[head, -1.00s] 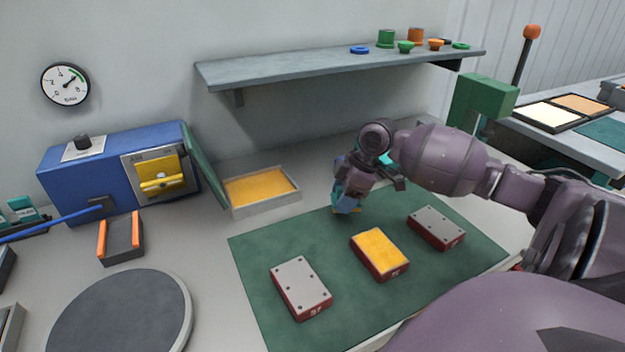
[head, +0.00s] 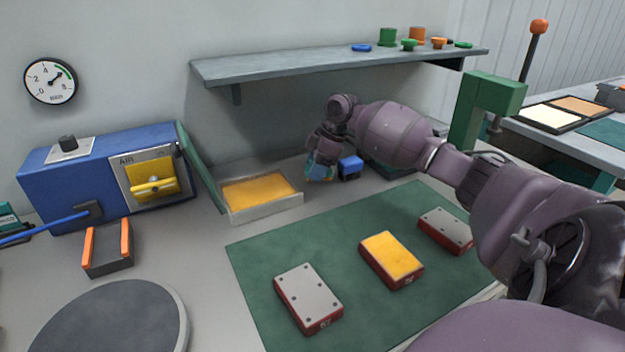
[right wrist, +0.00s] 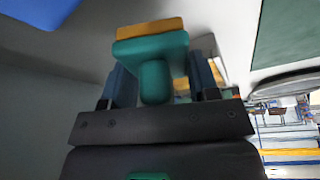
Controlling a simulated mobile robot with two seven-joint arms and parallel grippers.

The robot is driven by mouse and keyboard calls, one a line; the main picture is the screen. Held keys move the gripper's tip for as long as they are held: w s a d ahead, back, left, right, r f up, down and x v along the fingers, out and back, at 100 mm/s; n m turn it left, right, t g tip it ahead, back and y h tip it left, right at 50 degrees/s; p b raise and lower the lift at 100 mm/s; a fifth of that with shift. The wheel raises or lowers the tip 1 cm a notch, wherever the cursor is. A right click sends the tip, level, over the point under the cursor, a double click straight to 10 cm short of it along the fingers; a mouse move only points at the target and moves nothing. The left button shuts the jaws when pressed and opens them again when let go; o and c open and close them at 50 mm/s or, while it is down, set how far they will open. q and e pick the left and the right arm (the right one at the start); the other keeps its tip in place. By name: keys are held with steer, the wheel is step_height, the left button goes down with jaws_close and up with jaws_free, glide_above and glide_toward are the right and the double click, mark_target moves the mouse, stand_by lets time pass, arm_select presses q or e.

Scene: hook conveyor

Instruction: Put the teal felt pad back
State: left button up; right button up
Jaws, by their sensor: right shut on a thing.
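The teal felt pad (right wrist: 150,45) has a teal rounded handle and body with an orange-yellow layer on its far side. In the right wrist view it sits between the two fingers of my right gripper (right wrist: 162,80), which is shut on its handle. In the head view my right gripper (head: 322,165) holds the pad (head: 319,173) behind the green mat, between an open tray and a blue block. The fingers partly hide it, and I cannot tell whether it touches the table. My left gripper is not in view.
The tray (head: 233,214) with orange-yellow filling stands left of my gripper, its green lid (head: 201,165) open. A blue block (head: 349,166) stands just right. Several red blocks, one yellow-topped (head: 391,259), lie on the mat (head: 350,314). A shelf (head: 320,66) hangs above.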

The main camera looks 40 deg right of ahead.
steer(key=shift+w+d+f, duration=0.1)
steer(key=shift+w, duration=0.15)
step_height(320, 180, down, 3)
steer(key=shift+b, duration=0.4)
steer(key=shift+f, duration=0.25)
steer(key=shift+r, duration=0.15)
steer(key=o, duration=0.8)
